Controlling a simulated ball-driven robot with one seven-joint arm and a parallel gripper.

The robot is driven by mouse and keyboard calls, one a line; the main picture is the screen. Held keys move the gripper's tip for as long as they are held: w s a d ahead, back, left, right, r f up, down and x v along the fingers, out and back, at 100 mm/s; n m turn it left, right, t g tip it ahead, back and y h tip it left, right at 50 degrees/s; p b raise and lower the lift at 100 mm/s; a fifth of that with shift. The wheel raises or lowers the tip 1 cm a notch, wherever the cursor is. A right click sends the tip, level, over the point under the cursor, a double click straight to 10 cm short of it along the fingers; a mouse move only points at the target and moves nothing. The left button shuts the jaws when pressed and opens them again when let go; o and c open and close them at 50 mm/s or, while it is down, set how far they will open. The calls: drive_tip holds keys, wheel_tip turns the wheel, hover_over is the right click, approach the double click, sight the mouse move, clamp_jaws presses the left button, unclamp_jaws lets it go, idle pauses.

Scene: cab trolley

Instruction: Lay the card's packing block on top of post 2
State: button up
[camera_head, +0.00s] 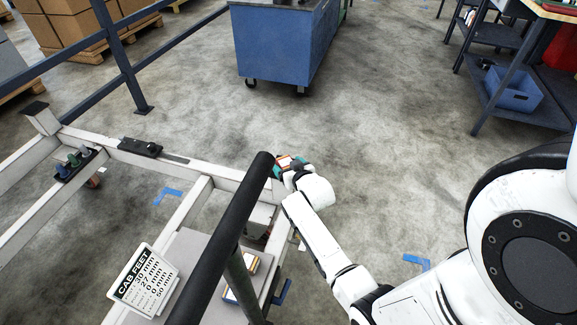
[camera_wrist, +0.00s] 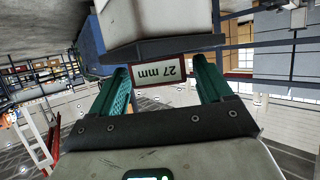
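A block labelled 27 mm, white with a red edge, is between my gripper's fingertips (camera_wrist: 162,80) in the wrist view. The teal fingers flank it closely; whether they press on it is unclear. The block (camera_wrist: 160,71) is against or very near the dark cap (camera_wrist: 165,48) of a white post (camera_wrist: 155,18), which appears upside down there. In the head view my gripper (camera_head: 289,166) is at the trolley's near right corner, beside a black bar. This post is mostly hidden there. The CAB FEET card (camera_head: 146,282) stands on the trolley, listing mm values; its small text is hard to read.
The black handle bar (camera_head: 225,240) crosses close to my gripper. Other blocks (camera_head: 244,277) lie on the trolley's grey shelf (camera_head: 195,250). Another capped post (camera_head: 40,117) stands at the far left corner. A blue cabinet (camera_head: 280,45) stands behind. Floor right of the trolley is clear.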

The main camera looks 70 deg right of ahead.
drive_tip(key=shift+o, duration=0.4)
drive_tip(key=shift+r, duration=0.15)
drive_tip(key=shift+s+a+r, duration=0.1)
drive_tip(key=shift+s+a, duration=0.05)
drive_tip(key=p+v, duration=0.3)
drive_tip(key=v, duration=0.8)
drive_tip(key=a+f+n+g+y, duration=0.1)
drive_tip(key=a+n+g+y, duration=0.4)
drive_tip(key=a, duration=1)
drive_tip(key=s+a+r+n+g+y, duration=0.2)
drive_tip(key=s+a+n+g+y, duration=0.1)
drive_tip(key=s+a, duration=0.5)
drive_tip(key=shift+s+a+r+g+y, duration=0.2)
drive_tip(key=shift+a+r+g+y, duration=0.3)
drive_tip(key=shift+a, duration=1.35)
drive_tip(key=shift+f, duration=0.15)
wheel_tip(320, 180, up, 10)
drive_tip(key=p, duration=0.9)
drive_tip(key=shift+p, duration=0.4)
